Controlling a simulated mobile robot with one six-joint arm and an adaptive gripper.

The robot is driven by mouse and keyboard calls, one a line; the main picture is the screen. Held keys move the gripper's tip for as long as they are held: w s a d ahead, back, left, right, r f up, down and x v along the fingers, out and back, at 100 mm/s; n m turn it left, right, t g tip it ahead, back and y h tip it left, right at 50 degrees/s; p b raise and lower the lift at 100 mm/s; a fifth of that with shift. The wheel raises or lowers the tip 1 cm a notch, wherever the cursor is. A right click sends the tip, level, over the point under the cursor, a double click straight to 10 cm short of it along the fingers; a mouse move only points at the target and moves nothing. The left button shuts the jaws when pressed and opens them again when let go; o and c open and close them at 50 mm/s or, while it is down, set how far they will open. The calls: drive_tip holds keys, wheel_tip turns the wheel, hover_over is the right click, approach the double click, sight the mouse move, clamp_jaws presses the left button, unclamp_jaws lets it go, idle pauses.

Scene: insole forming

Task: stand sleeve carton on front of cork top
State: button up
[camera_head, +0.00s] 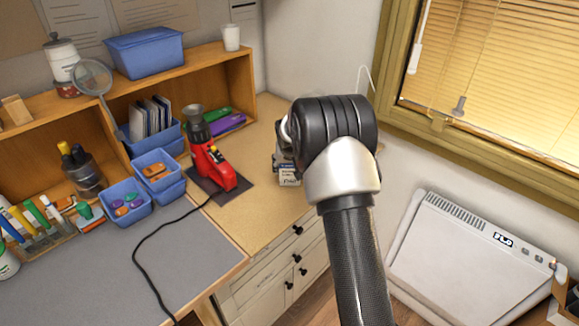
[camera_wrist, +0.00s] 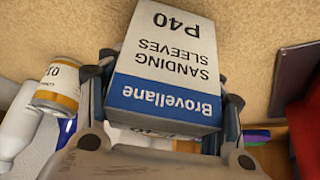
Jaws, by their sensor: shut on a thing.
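The sleeve carton (camera_wrist: 168,62) is a white and blue box printed "Sanding Sleeves P40" and "Brovellane", upside down in the wrist view. My gripper (camera_wrist: 165,92) is shut on it, with a finger on each side. In the head view a small white and blue part of the carton (camera_head: 289,178) shows beside my wrist, which hides the rest. The carton is over the tan cork top (camera_head: 245,202), which also fills the background of the wrist view (camera_wrist: 250,35). I cannot tell whether the carton touches the cork.
A red tool (camera_head: 215,168) stands on a dark mat left of my gripper. In the wrist view, a labelled can (camera_wrist: 58,86) and a white bottle (camera_wrist: 16,122) are at the left. Front cork looks clear. Blue bins (camera_head: 126,205) sit further left; a white heater (camera_head: 465,258) is at right.

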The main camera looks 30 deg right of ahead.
drive_tip(key=o, duration=0.7)
drive_tip(key=shift+f, duration=0.2)
drive_tip(key=shift+c, duration=0.2)
drive_tip(key=o, duration=0.5)
drive_tip(key=shift+r, duration=0.15)
